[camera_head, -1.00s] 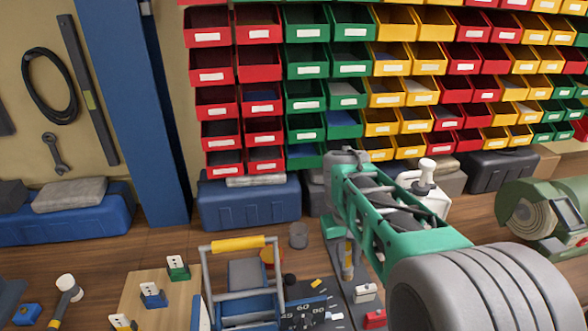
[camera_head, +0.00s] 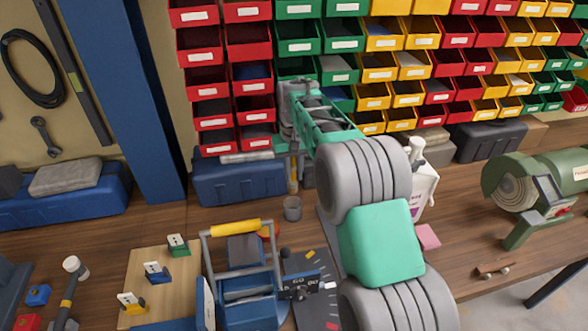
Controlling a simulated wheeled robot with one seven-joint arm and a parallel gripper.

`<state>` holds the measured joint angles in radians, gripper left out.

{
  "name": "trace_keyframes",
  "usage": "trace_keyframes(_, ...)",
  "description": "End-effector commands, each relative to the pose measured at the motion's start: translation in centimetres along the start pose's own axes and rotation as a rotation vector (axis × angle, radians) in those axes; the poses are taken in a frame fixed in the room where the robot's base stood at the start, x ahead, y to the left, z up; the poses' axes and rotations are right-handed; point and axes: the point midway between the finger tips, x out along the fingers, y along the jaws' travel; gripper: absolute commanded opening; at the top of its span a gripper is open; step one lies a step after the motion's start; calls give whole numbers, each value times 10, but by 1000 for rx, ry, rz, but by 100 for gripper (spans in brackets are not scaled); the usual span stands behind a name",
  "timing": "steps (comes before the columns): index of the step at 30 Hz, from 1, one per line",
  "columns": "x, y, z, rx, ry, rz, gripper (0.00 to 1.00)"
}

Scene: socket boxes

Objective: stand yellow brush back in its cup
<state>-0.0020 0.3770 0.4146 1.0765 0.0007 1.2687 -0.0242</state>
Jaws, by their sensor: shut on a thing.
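The yellow brush (camera_head: 293,186) is a thin upright yellowish piece under my gripper (camera_head: 294,170). My gripper is small in the head view and partly hidden by my arm; it is shut on the brush and points down. The cup (camera_head: 292,210) is a small grey round cup on the wooden bench, directly below the brush in the picture. The brush's lower end shows close to the cup's rim. I cannot tell whether it is just above, behind or inside the rim.
A blue tool carrier (camera_head: 250,308) with a yellow handle (camera_head: 235,228) stands in front of the cup. A blue case (camera_head: 238,182) is behind it. A white bottle (camera_head: 423,185) stands to the right. Red, green and yellow bins (camera_head: 297,45) line the wall.

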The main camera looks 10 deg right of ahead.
Motion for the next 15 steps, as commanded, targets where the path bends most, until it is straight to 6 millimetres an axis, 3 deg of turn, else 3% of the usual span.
trace_keyframes(1,11,0,0,0,0,0,0)
trace_keyframes(15,64,0,0,0,0,0,0)
